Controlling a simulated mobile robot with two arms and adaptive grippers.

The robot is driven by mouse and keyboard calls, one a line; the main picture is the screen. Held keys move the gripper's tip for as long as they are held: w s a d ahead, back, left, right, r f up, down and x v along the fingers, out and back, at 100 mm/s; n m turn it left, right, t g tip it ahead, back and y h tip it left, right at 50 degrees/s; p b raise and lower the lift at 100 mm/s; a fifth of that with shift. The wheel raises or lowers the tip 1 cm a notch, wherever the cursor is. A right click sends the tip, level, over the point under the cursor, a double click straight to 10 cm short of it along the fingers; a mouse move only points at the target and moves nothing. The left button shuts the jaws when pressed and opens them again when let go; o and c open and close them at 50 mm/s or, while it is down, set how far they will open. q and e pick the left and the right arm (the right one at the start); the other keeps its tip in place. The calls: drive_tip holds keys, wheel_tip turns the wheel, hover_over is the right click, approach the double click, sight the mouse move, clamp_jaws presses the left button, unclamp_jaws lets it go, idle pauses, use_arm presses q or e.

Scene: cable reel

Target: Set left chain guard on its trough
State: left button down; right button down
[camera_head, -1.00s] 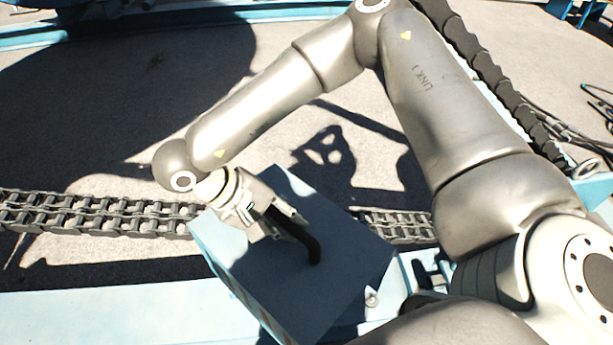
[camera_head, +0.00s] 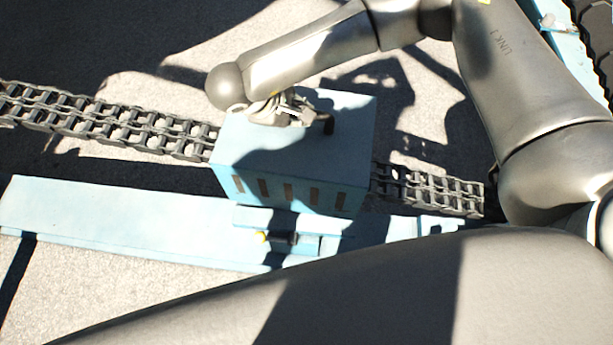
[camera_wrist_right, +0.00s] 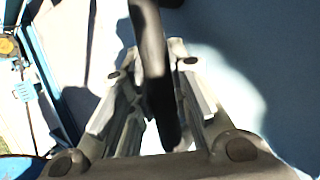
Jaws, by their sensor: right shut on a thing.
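The chain guard is a light blue box (camera_head: 295,155) with a row of dark slots in its front face. It sits across the line of the grey chain (camera_head: 110,125), which shows on both sides of it. My right gripper (camera_head: 300,110) is above the box, shut on its black handle (camera_head: 328,122). In the right wrist view the handle (camera_wrist_right: 152,60) runs between the fingers (camera_wrist_right: 155,95). The box hides the chain and any trough under it, so I cannot tell whether it is resting or held above. My left gripper is not in view.
A long light blue beam (camera_head: 125,220) runs in front of the chain. A small blue bracket with a dark cylinder (camera_head: 285,239) and yellow tip is on it, just before the box. Bare ground lies behind. My arm links cover the right and lower picture.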

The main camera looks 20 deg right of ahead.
drive_tip(key=shift+w+a+f+n, duration=0.1)
drive_tip(key=shift+w+f+n, duration=0.35)
drive_tip(key=shift+f, duration=0.2)
wheel_tip(320, 180, down, 5)
drive_tip(key=shift+a+r, duration=0.1)
drive_tip(key=shift+a, duration=0.05)
drive_tip(key=shift+w+f+p, duration=0.1)
drive_tip(key=shift+f+p, duration=0.2)
drive_tip(key=shift+f, duration=2)
drive_tip(key=shift+f+t, duration=0.1)
drive_tip(key=shift+t, duration=0.2)
drive_tip(key=c, duration=1.8)
unclamp_jaws()
drive_tip(key=shift+f, duration=0.1)
drive_tip(key=o, duration=0.5)
drive_tip(key=shift+c, duration=0.2)
